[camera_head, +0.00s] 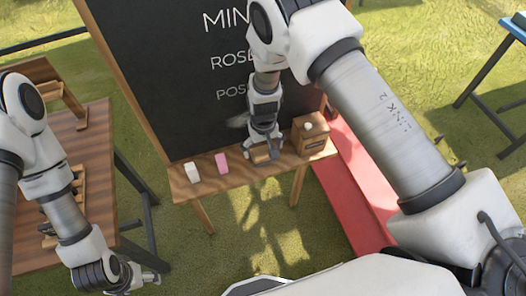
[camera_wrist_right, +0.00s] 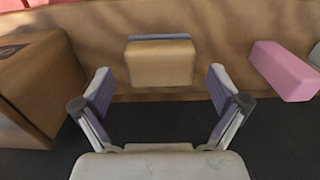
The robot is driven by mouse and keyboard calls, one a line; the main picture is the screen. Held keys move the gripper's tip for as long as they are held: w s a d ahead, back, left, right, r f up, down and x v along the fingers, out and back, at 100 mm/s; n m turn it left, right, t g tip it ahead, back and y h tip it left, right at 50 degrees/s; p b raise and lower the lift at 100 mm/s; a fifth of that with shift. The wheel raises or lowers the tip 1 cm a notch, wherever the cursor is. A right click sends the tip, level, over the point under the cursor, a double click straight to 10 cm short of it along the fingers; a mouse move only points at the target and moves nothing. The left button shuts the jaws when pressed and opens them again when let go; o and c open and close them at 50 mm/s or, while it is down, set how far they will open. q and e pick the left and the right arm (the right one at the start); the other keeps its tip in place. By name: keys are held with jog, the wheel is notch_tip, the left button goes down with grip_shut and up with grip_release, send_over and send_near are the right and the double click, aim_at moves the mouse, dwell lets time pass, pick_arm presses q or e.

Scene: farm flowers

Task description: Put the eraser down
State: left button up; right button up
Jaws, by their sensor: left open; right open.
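The eraser (camera_wrist_right: 160,63), a tan wooden block with a darker strip along its far edge, lies on the chalkboard's wooden ledge (camera_wrist_right: 225,88) in the right wrist view. In the head view the eraser (camera_head: 262,155) is partly hidden by my right gripper (camera_head: 265,147). My right gripper (camera_wrist_right: 160,90) is open, with its fingers apart on either side of the eraser's near end and no visible contact. My left gripper (camera_head: 146,280) is open and empty at the lower left, beside the wooden table and away from the ledge.
A pink block (camera_head: 221,163) and a white block (camera_head: 192,172) stand on the ledge left of the eraser. A wooden box (camera_head: 310,136) stands close on its right. The blackboard (camera_head: 165,75) rises behind. A wooden table (camera_head: 95,150) is at left.

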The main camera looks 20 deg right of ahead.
aim_at(263, 151)
notch_tip(263, 151, up, 10)
jog(key=b, duration=0.2)
jog(key=s+d+f, duration=0.7)
jog(key=s+f, duration=0.5)
jog(key=s+d+f, duration=0.1)
jog(key=s, duration=0.6)
jog(key=s+d+f, duration=0.1)
jog(key=s+f, duration=0.1)
jog(key=s, duration=0.6)
jog(key=shift+d+f+m, duration=0.2)
jog(key=shift+d+m, duration=0.1)
jog(key=shift+m, duration=0.1)
